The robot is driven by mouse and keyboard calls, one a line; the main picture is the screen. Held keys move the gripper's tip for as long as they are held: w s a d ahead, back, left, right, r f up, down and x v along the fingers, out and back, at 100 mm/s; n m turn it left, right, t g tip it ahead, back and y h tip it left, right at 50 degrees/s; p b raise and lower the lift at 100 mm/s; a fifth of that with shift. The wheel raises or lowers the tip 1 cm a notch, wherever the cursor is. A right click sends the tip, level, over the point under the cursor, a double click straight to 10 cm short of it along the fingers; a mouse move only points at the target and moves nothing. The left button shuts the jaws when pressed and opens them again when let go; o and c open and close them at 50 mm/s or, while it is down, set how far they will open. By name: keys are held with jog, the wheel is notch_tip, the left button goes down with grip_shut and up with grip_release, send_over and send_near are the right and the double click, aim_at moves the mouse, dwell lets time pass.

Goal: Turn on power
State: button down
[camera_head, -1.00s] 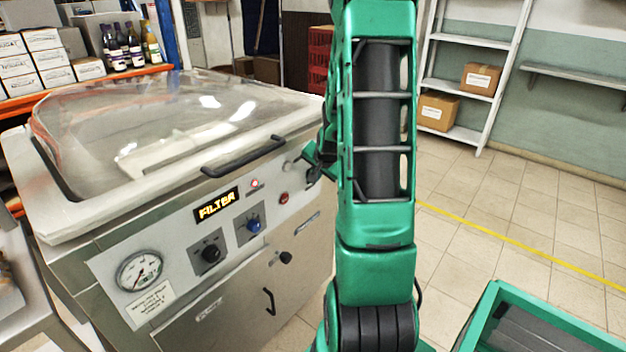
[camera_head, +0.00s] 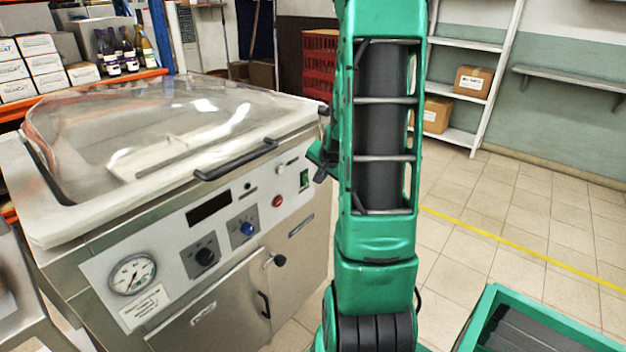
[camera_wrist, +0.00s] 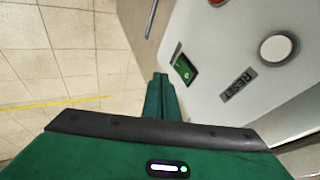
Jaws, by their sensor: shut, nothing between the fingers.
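The steel machine (camera_head: 225,310) stands at the left with a control panel on its front. A green rocker switch (camera_head: 304,180) is at the panel's right end; it also shows in the wrist view (camera_wrist: 184,68). I cannot tell which side of it is pressed. The display window (camera_head: 209,207) is dark, and the small indicator lamp (camera_head: 248,186) above the blue knob is unlit. My gripper (camera_head: 319,170) is shut and empty, just right of the switch and partly hidden by my arm. In the wrist view its fingertips (camera_wrist: 160,76) are beside the switch, apparently apart from it.
A white round button (camera_wrist: 276,48) beside a RESET label, a red button (camera_head: 278,201), a black knob (camera_head: 205,256) and a blue knob (camera_head: 247,229) share the panel. The lid handle (camera_head: 236,160) juts out above. Tiled floor (camera_head: 500,200) at right is clear.

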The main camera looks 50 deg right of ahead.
jog(key=v, duration=0.8)
jog(key=shift+a+r, duration=0.3)
jog(key=shift+f, duration=0.1)
jog(key=shift+s+f, duration=0.2)
jog(key=shift+f, duration=0.4)
jog(key=shift+d, duration=0.1)
